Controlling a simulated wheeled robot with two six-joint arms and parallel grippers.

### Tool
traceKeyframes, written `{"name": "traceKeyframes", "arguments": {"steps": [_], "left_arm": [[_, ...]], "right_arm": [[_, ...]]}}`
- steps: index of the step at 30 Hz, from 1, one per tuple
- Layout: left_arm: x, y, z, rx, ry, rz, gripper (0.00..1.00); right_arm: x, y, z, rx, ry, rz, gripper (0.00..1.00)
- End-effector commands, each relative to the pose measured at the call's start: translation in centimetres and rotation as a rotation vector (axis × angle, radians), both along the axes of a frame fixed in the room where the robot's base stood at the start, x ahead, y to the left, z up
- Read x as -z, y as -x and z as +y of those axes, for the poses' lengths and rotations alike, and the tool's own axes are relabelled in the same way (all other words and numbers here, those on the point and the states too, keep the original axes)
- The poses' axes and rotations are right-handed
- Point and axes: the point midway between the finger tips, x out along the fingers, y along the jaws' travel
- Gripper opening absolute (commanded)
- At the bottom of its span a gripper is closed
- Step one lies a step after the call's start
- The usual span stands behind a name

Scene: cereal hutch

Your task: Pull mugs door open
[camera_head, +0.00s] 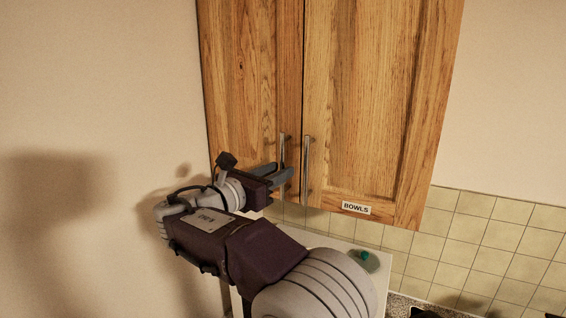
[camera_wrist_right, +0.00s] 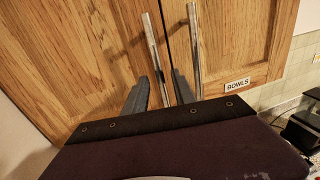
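The wooden cabinet has two doors. The left door (camera_head: 240,70) shows no readable label, because my arm covers its lower part; it looks closed. Its upright metal bar handle (camera_head: 282,150) is near the door's inner edge. The right door (camera_head: 375,90) carries a BOWLS label (camera_head: 356,208) and has its own bar handle (camera_head: 306,165). My right gripper (camera_head: 284,173) is at the lower part of the left door's handle. In the right wrist view that handle (camera_wrist_right: 151,45) runs down between the two fingers (camera_wrist_right: 162,88), which stand apart with gaps beside the bar. My left gripper is out of view.
A pale surface (camera_head: 330,240) lies below the cabinet, with a small teal item (camera_head: 364,255) near it. A tiled wall (camera_head: 490,240) is at the right, above a speckled counter (camera_head: 398,304) with dark items. A plain wall (camera_head: 95,90) is at the left.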

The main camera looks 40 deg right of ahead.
Motion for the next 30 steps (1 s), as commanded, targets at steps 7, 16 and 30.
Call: {"name": "traceKeyframes", "arguments": {"steps": [7, 16, 30], "left_arm": [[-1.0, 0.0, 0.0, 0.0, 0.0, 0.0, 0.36], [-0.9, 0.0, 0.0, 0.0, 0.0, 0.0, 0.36], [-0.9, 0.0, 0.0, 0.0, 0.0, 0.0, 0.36]], "right_arm": [[0.0, -0.7, -2.2, -0.001, 0.0, 0.001, 0.32], [0.1, -0.7, -2.2, -0.002, -0.001, 0.0, 0.07], [0.0, -0.7, -2.2, -0.002, 0.0, -0.001, 0.0]]}}
